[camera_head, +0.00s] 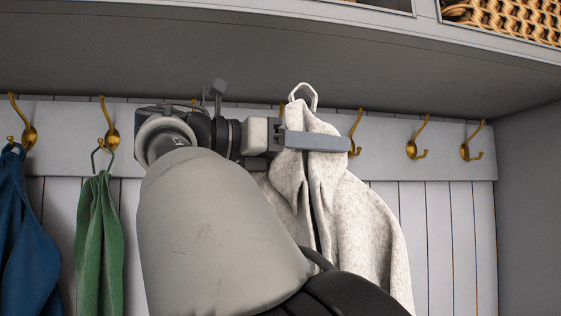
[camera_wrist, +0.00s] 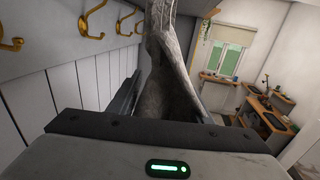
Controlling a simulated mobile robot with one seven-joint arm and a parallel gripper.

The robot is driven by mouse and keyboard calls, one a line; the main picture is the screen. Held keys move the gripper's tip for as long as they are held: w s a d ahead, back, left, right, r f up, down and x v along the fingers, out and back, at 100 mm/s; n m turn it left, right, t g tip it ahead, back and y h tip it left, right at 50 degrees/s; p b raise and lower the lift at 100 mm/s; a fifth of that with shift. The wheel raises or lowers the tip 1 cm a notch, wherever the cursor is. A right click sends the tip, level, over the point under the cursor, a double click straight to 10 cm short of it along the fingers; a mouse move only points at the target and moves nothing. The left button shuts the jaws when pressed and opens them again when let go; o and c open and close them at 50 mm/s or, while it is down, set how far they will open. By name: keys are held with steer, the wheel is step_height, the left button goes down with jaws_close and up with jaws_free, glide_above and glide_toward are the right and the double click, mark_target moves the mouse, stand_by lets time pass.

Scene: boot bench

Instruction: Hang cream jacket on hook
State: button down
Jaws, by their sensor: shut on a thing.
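The cream jacket (camera_head: 360,215) hangs from my gripper (camera_head: 312,141), which is shut on it just below its collar. Its hanging loop (camera_head: 303,95) stands up above the gripper, in front of the hook rail. I cannot tell whether the loop touches a hook. In the wrist view the jacket (camera_wrist: 165,85) hangs between the fingers. A brass hook (camera_head: 355,132) shows just right of the jacket's top. Another hook (camera_head: 281,115) is partly hidden behind the gripper and the loop.
Brass hooks (camera_head: 417,138) and (camera_head: 472,142) to the right are empty. A green cloth (camera_head: 98,240) and a blue garment (camera_head: 28,235) hang on hooks at the left. A grey shelf (camera_head: 250,50) overhangs the rail, with a wicker basket (camera_head: 510,18) above it.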

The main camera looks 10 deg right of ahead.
steer(key=shift+s+b, duration=0.3)
steer(key=shift+s, duration=0.45)
